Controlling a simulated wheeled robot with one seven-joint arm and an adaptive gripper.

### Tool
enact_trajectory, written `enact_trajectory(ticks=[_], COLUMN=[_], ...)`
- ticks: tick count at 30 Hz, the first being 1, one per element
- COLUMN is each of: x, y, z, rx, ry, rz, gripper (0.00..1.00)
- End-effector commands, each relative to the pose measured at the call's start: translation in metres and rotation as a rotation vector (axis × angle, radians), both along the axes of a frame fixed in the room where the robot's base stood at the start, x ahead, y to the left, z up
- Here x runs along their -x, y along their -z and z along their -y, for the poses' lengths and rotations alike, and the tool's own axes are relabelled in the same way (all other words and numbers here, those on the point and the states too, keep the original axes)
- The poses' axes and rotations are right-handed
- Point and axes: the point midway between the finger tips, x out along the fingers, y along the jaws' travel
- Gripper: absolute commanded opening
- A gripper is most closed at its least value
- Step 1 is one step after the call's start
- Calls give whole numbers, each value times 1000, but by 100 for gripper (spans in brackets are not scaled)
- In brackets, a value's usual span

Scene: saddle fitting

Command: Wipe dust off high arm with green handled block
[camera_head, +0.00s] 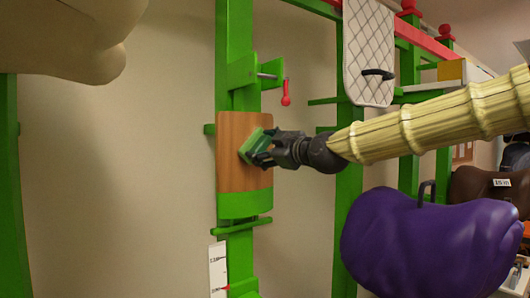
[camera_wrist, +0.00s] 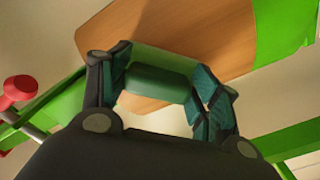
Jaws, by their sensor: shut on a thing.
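My gripper (camera_head: 268,152) is shut on the green handle of the block (camera_head: 250,143), in front of a brown wooden panel (camera_head: 232,180) on a green post. The wrist view shows the green handle (camera_wrist: 158,82) between my two dark fingers, with the wooden panel (camera_wrist: 205,35) behind it. The block is tilted in the head view and lies against or very close to the panel; I cannot tell if it touches. Which part is the high arm is not clear; the panel is the surface at the block. No dust can be made out on it.
A red-knobbed clamp (camera_head: 285,95) sticks out above the panel and also shows in the wrist view (camera_wrist: 18,90). A purple saddle (camera_head: 430,245) hangs below my arm at right. A quilted white pad (camera_head: 369,50) hangs behind. A measuring strip (camera_head: 218,268) is below the panel.

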Motion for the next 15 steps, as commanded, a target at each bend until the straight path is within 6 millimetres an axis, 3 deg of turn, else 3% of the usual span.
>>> enact_trajectory(ticks=[15], x=[-2], y=[-30], z=[-1], rx=[0], ry=[1], rz=[2], gripper=[43])
